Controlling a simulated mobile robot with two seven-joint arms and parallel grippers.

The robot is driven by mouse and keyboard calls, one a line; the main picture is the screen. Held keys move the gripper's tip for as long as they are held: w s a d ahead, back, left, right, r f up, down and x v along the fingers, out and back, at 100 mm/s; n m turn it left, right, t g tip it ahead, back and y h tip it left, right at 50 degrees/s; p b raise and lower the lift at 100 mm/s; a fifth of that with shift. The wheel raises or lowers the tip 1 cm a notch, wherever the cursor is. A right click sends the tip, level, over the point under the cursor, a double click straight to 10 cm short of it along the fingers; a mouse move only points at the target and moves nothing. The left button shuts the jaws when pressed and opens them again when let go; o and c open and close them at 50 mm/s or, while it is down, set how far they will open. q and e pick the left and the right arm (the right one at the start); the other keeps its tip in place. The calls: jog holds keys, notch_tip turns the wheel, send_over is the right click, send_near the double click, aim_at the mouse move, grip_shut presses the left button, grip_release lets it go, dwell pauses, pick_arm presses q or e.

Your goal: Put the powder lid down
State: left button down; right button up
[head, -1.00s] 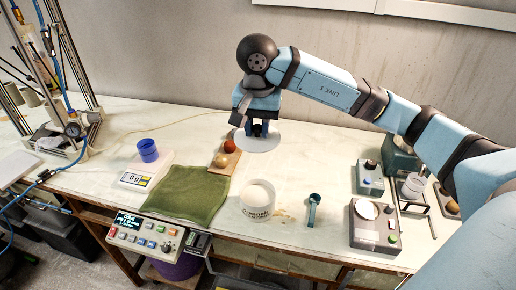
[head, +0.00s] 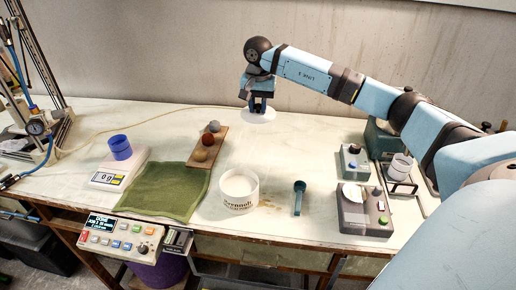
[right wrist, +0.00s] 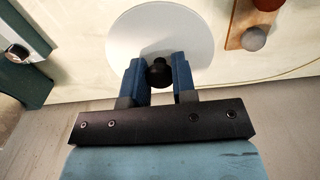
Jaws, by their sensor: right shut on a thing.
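The powder lid is a flat white disc (head: 262,118) with a black knob, at the back of the table near the wall. My right gripper (head: 258,106) is above it, its fingers shut on the knob. In the right wrist view the two blue fingers (right wrist: 159,72) flank the black knob, with the white lid (right wrist: 160,25) behind it. I cannot tell whether the lid touches the tabletop. The open white powder tub (head: 239,198) stands near the table's front, with pale powder inside. My left gripper is not in view.
A wooden board (head: 195,178) with three balls lies left of the lid. A green cloth (head: 165,190), a scale (head: 118,174) with a blue cup (head: 120,148), a teal scoop (head: 299,198) and small devices (head: 364,210) stand around. The table's middle right is clear.

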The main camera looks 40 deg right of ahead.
send_over(258, 153)
notch_tip(258, 153, down, 11)
jog(key=shift+r, duration=0.2)
notch_tip(258, 153, down, 4)
jog(key=shift+f+p, duration=0.25)
jog(key=shift+p, duration=0.1)
jog(key=shift+f, duration=0.2)
jog(key=o, duration=0.9)
jog(key=shift+r, duration=0.1)
